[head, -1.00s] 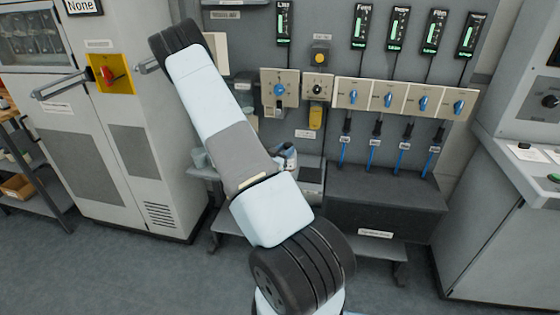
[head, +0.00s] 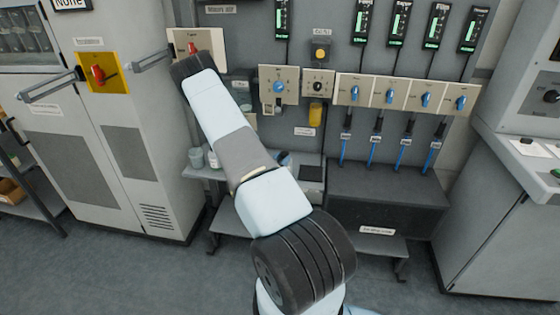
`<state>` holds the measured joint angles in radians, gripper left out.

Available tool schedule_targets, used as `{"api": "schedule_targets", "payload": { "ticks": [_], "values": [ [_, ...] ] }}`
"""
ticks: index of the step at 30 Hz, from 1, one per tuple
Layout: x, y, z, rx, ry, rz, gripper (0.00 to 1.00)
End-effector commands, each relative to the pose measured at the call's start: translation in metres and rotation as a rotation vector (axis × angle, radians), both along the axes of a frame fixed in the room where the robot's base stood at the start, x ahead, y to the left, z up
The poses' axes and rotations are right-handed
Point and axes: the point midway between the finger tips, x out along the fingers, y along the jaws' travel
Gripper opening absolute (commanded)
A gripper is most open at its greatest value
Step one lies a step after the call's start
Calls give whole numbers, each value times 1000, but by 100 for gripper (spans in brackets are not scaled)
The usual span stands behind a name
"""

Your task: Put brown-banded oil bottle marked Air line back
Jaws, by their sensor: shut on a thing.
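My arm (head: 240,150) crosses the picture from the bottom centre to the upper left. My gripper cannot be made out; the arm hides the area behind it. No brown-banded bottle with an Air line mark can be made out. A small blue piece (head: 283,158) shows past the arm's right edge, too little to name. Two small pale containers, one grey-blue (head: 197,158) and one lighter (head: 213,160), stand on a low shelf left of the arm; no brown band can be read on them.
The back wall panel carries blue-knob switches (head: 390,94), a yellow part (head: 315,115) and several hanging blue-ended cables (head: 372,153). A dark box (head: 385,190) stands below. Grey cabinets stand left (head: 120,130) and right (head: 500,240). A red-handled yellow switch (head: 103,73) is at left. Floor in front is clear.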

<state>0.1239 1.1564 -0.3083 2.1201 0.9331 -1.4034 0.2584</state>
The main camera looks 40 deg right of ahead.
Motion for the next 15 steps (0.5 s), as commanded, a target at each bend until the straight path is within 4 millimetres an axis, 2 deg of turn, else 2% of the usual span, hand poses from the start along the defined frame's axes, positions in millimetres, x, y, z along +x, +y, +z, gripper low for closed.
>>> {"api": "schedule_targets", "payload": {
  "ticks": [10,11,15],
  "values": [
    [0,0,-3,-1,0,1,0],
    [1,1,-3,0,-1,1,40],
    [1,2,-3,0,-1,3,53]
  ]
}}
